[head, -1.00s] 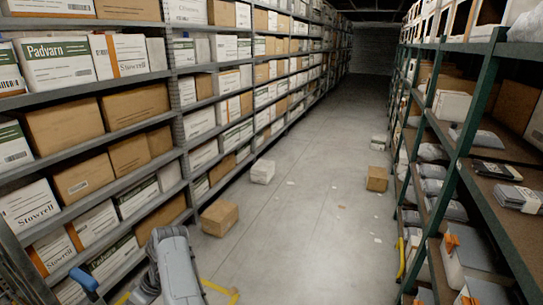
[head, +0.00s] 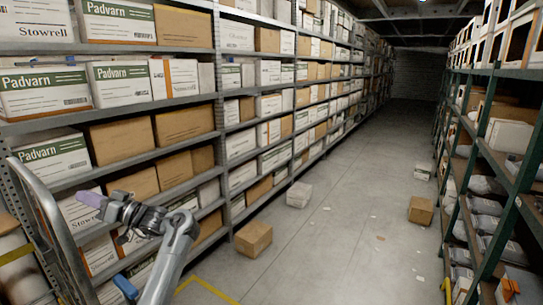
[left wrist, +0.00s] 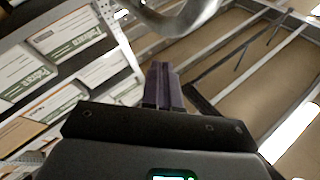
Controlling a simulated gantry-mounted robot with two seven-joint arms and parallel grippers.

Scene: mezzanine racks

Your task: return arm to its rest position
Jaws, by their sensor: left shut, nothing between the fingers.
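My left arm rises from the bottom of the head view, and its gripper (head: 91,199) points left in front of the left rack. Its purple fingertips are together with nothing between them. The same gripper (left wrist: 162,85) shows in the left wrist view, with its fingers shut and a tilted view of boxes and ceiling beyond. My right gripper is in neither view.
A curved metal rail (head: 45,215) stands close to the left gripper. The left rack (head: 110,125) holds many boxes. Cardboard boxes (head: 253,238) (head: 420,210) and a white box (head: 299,194) lie on the floor. The aisle middle (head: 340,240) is mostly clear, with a few paper scraps.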

